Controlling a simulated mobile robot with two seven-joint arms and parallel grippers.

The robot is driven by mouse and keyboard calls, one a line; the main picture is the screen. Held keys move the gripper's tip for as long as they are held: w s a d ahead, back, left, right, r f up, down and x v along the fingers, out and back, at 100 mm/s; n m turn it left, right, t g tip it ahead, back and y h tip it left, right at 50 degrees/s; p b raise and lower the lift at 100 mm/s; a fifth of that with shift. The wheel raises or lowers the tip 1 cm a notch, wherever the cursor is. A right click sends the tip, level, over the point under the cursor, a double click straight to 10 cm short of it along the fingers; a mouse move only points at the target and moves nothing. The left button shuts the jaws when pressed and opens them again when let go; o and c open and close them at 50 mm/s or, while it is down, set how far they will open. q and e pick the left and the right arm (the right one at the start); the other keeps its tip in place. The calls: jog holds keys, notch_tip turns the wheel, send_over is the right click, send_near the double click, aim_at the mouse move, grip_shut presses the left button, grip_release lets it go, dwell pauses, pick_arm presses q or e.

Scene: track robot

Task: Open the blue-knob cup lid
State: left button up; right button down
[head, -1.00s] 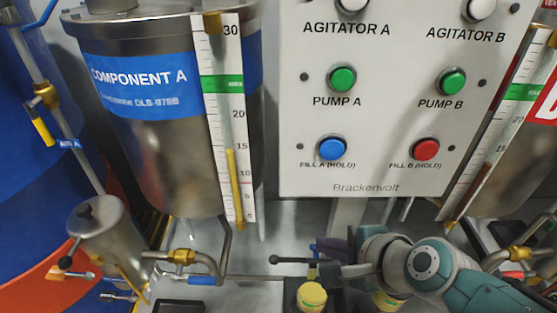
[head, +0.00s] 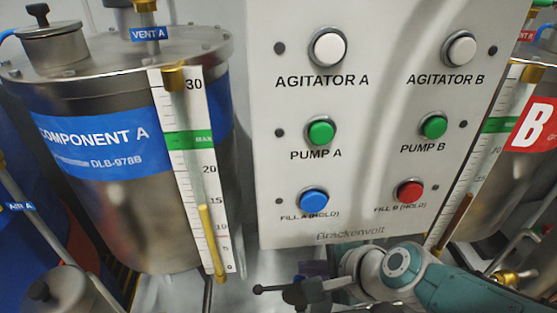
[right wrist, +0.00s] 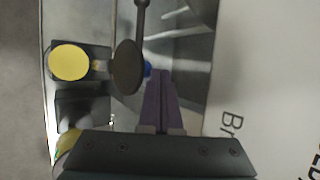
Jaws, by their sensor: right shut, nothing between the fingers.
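My right gripper (head: 314,269) is below the control panel in the head view, its purple fingers partly hidden by my arm. In the right wrist view the gripper (right wrist: 159,74) has its fingers together and empty. A small blue piece (right wrist: 148,68), possibly the blue knob, shows just beyond the fingertips, mostly hidden. Beside it is a dark round disc (right wrist: 127,67) with a dark rod running up from it. I cannot tell whether the fingertips touch either. In the head view a dark rod with a ball end (head: 259,290) lies left of the gripper. No cup lid is clearly recognisable.
The control panel (head: 268,225) with several buttons hangs close above my right arm. The Component A tank (head: 165,230) stands to the left. A yellow round cap (right wrist: 70,62) is left of the disc in the right wrist view. A level gauge (head: 462,190) stands at right.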

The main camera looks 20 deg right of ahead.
jog(key=shift+r, duration=0.1)
dwell(0.5)
jog(key=s+r+n+g+h+p, duration=0.1)
jog(key=s+r+n+p, duration=0.65)
jog(key=r, duration=0.55)
jog(key=s+r+n+g+h+p, duration=0.1)
jog(key=s+r+n+g+p, duration=0.1)
jog(key=s+r+n+p, duration=0.8)
jog(key=s+r+n+g+p, duration=0.1)
jog(key=s+r+n+p, duration=0.3)
jog(key=r, duration=1.2)
notch_tip(320, 180, up, 36)
jog(key=w+p, duration=0.1)
jog(key=p, duration=3.6)
jog(key=shift+w+d+r+p, duration=0.15)
jog(key=shift+d+p, duration=0.15)
jog(key=shift+d, duration=0.05)
